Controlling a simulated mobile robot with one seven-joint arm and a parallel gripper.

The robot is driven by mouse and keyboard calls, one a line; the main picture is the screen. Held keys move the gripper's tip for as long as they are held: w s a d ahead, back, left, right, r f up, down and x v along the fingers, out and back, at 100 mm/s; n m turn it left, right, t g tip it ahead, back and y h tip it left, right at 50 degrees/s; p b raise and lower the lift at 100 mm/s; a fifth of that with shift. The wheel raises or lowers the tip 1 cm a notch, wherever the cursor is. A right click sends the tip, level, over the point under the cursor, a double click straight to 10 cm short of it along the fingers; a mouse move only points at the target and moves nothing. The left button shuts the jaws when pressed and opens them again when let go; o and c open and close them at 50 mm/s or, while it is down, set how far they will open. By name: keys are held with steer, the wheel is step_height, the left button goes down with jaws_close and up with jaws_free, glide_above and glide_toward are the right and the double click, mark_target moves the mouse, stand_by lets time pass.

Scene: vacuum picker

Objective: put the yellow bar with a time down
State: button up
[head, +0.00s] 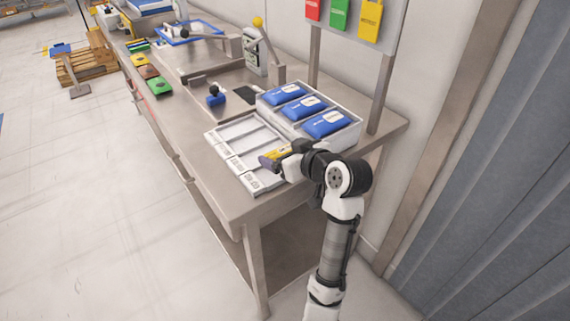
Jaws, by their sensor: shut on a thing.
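A yellow bar (277,153) with a dark purple end is held over the right part of a white divided tray (232,136) on the steel bench. My gripper (285,156) is shut on the bar, and its fingers hide part of it. Any time printed on the bar is too small to read. The tray has several pale compartments with labels along its near left edge. I cannot tell whether the bar touches the tray.
A white box (346,136) with 3 blue packs stands just behind the tray. A small blue device (215,98) sits left of it. Yellow, brown and green pieces lie along the bench (185,125) edge. Red, green and yellow cards hang on a panel (391,25) above.

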steer(key=shift+f, duration=2.1)
steer(key=shift+f, duration=0.2)
steer(key=o, duration=0.9)
steer(key=shift+c, duration=0.2)
steer(key=shift+r, duration=0.25)
steer(key=b+v, duration=0.2)
steer(key=v, duration=1)
steer(key=shift+f, duration=0.1)
